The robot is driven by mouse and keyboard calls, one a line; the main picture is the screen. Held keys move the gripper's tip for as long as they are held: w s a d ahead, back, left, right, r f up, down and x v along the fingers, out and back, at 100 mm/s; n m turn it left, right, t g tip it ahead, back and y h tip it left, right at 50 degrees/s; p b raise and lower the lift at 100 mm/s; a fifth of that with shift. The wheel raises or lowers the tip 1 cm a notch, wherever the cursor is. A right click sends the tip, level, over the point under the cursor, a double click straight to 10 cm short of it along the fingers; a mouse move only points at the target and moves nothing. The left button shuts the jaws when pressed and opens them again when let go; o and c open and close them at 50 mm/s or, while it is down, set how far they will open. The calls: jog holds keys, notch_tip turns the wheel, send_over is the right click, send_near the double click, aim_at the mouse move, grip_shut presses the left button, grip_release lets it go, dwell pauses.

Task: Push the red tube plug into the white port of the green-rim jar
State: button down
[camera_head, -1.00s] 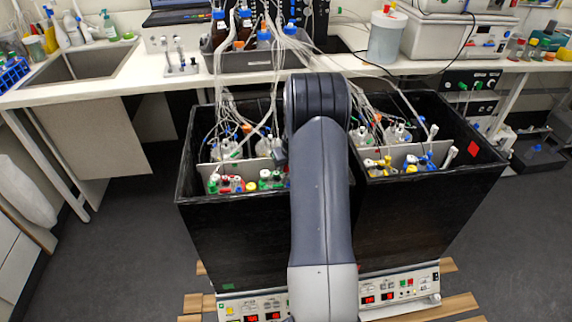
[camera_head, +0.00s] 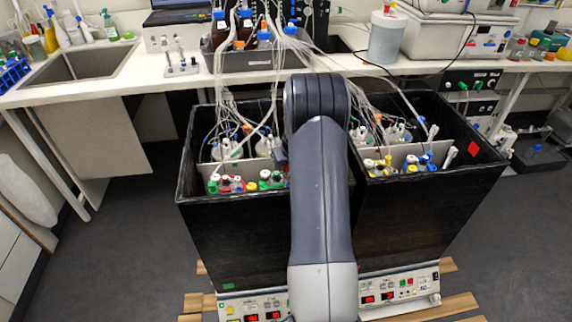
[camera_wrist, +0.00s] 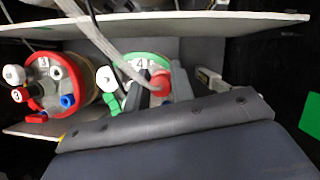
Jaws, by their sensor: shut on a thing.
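The green-rim jar (camera_wrist: 150,60), labelled 4, stands in the upper middle of the wrist view, its lid partly hidden by my gripper. A white port (camera_wrist: 105,79) shows at the left side of its lid. The red tube plug (camera_wrist: 160,83), with a pale tube behind it, shows over the right part of the lid. My gripper (camera_wrist: 152,92) is shut on the plug. I cannot tell whether the plug touches a port. In the head view my arm hides the gripper and plug.
A red-rim jar (camera_wrist: 62,85), labelled 3, with red, white and blue fittings stands close on the left. A pale divider panel (camera_wrist: 215,24) runs behind the jars. Black box walls (camera_head: 240,230) surround them. Loose tubes (camera_head: 230,110) hang down into the box.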

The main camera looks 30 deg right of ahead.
jog(key=shift+f+b, duration=0.35)
jog(key=shift+f, duration=0.6)
dwell(0.8)
jog(key=c, duration=1.1)
grip_release()
jog(key=shift+c, duration=0.2)
jog(key=v, duration=1)
jog(key=shift+r, duration=0.4)
jog(key=shift+s, duration=0.1)
